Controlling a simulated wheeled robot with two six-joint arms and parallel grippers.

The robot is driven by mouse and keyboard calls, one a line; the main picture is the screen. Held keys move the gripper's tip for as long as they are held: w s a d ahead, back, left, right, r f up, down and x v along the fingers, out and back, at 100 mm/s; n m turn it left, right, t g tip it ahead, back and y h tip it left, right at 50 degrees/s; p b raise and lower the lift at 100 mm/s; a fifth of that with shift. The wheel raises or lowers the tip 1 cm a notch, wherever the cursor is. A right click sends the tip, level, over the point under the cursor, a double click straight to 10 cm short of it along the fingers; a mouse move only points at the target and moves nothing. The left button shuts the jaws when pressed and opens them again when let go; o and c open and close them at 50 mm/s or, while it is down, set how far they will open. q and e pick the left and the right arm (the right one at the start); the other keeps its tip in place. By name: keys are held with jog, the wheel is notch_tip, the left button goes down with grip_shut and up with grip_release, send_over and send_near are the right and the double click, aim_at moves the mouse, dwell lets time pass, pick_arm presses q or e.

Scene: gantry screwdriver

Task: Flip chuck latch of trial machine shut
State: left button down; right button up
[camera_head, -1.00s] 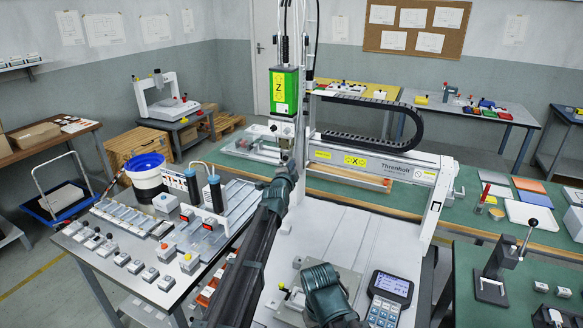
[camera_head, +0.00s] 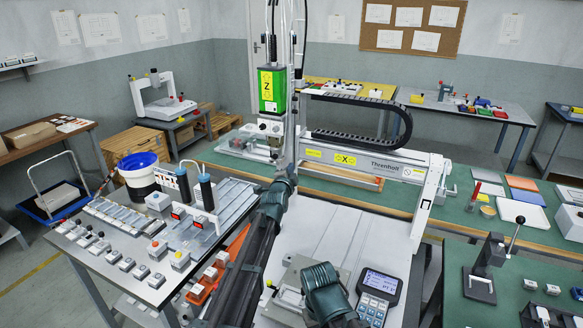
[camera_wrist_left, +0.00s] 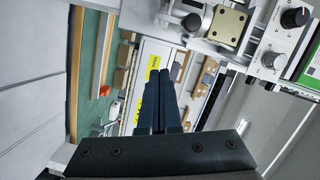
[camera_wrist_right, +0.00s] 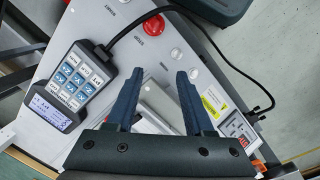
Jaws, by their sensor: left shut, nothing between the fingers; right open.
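The trial machine is a white gantry with a green Z unit (camera_head: 272,92) above a spindle head and an X beam (camera_head: 345,160). My left gripper (camera_wrist_left: 165,75) is shut and empty. I cannot make out the chuck latch for certain. My right gripper (camera_wrist_right: 155,82) is open and empty over the machine bed, with a light metal fixture (camera_wrist_right: 158,102) seen between its fingers.
The handheld pendant (camera_head: 378,293) lies at the front right of the bed; its cable passes a red button (camera_wrist_right: 154,25). A table with trays (camera_head: 125,218) stands at left. A lever press (camera_head: 488,265) stands at right. Green benches run behind and to the right.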

pick_arm(q)
jog(key=s+a, duration=0.1)
jog(key=s, duration=0.7)
jog(key=shift+a, duration=0.2)
jog(key=shift+s, duration=0.1)
jog(key=s+d+f+n+g+p, duration=0.25)
jog(key=s+f+g, duration=0.3)
jog(key=s, duration=0.35)
jog(key=s+d+f+n+g+p, duration=0.1)
jog(key=s+d+f+n+g, duration=0.2)
jog(key=s+f, duration=0.45)
jog(key=s+a+n+g+y+p, duration=0.1)
jog(key=s+a+n+g+y, duration=0.1)
jog(key=s, duration=0.9)
jog(key=s+a+f+n+g+y+p, duration=0.1)
jog(key=s+a+n+g, duration=0.3)
jog(key=s, duration=0.8)
jog(key=g+y, duration=0.1)
jog(key=g, duration=0.1)
jog(key=shift+s+f+g, duration=0.15)
jog(key=shift+s+g, duration=0.1)
jog(key=shift+g, duration=0.1)
jog(key=shift+n, duration=0.25)
